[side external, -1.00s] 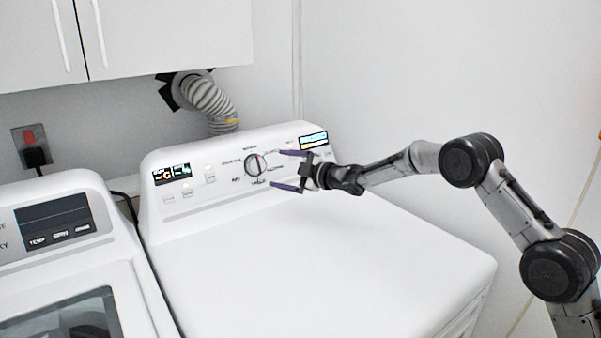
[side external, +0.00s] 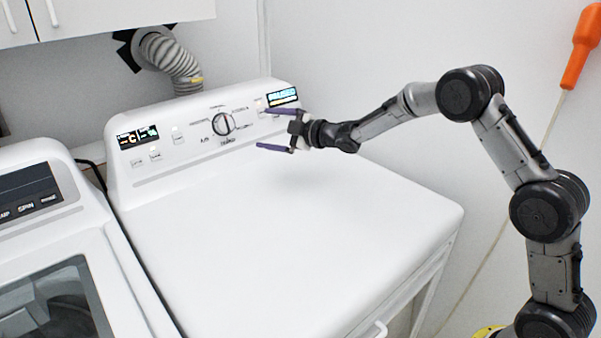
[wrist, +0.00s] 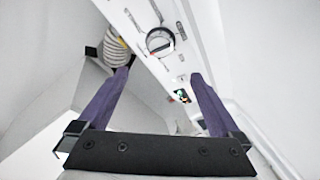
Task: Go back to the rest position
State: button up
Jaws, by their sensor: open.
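My gripper (side external: 254,128) is open and empty, with its two purple fingers spread apart. It is above the dryer top, in front of the control panel and just right of the round dial (side external: 222,124). The fingers appear apart from the dial. In the wrist view my gripper (wrist: 160,73) has nothing between its fingers, and the dial (wrist: 159,42) shows beyond them. My arm reaches in from the right, raised above the dryer.
The white dryer (side external: 290,230) has a broad, clear top. A washer (side external: 70,225) stands at left. A ribbed duct (side external: 172,58) and cabinets (side external: 120,12) are behind. An orange object (side external: 581,45) hangs at upper right. Air around my arm is free.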

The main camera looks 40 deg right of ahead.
jog(key=s+r+m+t+h, duration=0.1)
jog(key=s+r, duration=0.3)
jog(key=r, duration=0.3)
jog(key=s+a+r+t, duration=0.1)
jog(key=s+r, duration=0.3)
jog(key=r, duration=0.3)
jog(key=s+r+m+t+h, duration=0.1)
jog(key=s+r, duration=0.3)
jog(key=r, duration=0.3)
jog(key=s+d+r+m+g+h, duration=0.1)
jog(key=s+d+m+g+h, duration=0.2)
jog(key=s, duration=0.9)
jog(key=s+f+m+g, duration=0.4)
jog(key=s+f+g, duration=0.1)
jog(key=s+f, duration=0.6)
jog(key=s+a+f+m+g, duration=0.1)
jog(key=s+f+m+g, duration=0.3)
jog(key=s+f, duration=0.7)
jog(key=s+g, duration=0.1)
jog(key=s, duration=0.4)
jog(key=shift+s+f+m, duration=0.2)
jog(key=shift+s+m, duration=0.1)
jog(key=shift+m, duration=0.1)
